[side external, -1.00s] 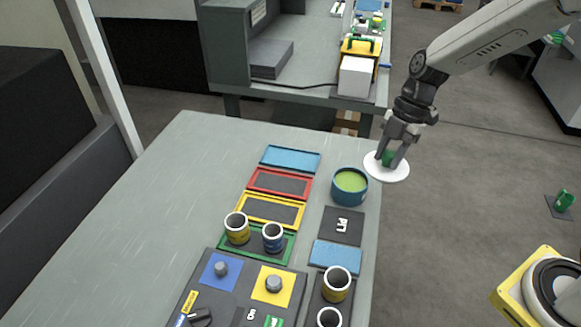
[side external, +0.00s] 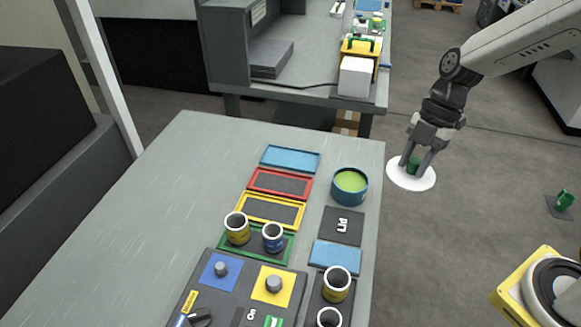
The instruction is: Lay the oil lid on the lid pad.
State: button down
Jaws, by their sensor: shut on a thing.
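The oil lid (side external: 399,176) is a white disc with a green knob. My gripper (side external: 413,165) is shut on the knob and holds the lid in the air, to the right of the table's right edge in the picture. The lid pad (side external: 329,226) is a dark square marked "Lid" near the table's right edge, and it is bare. The oil pot (side external: 350,199), a teal round pot with green liquid inside, stands uncovered just behind the pad. The lid appears apart from both pot and pad.
A blue pad (side external: 335,255) lies in front of the lid pad. Red (side external: 252,183), yellow (side external: 241,208) and green trays (side external: 286,253) lie to the left, with two cups in the green one. A control panel (side external: 238,291) and more cups stand at the front. The table's left side is clear.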

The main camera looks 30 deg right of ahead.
jog(key=shift+w, duration=0.1)
jog(key=shift+w+a+f, duration=0.25)
jog(key=shift+a+f, duration=0.05)
jog(key=w+a+f, duration=0.6)
jog(key=a+f, duration=0.2)
jog(key=f, duration=0.1)
jog(key=shift+f, duration=0.35)
jog(key=shift+f, duration=0.15)
jog(key=shift+f, duration=3.05)
jog(key=shift+f, duration=0.2)
grip_release()
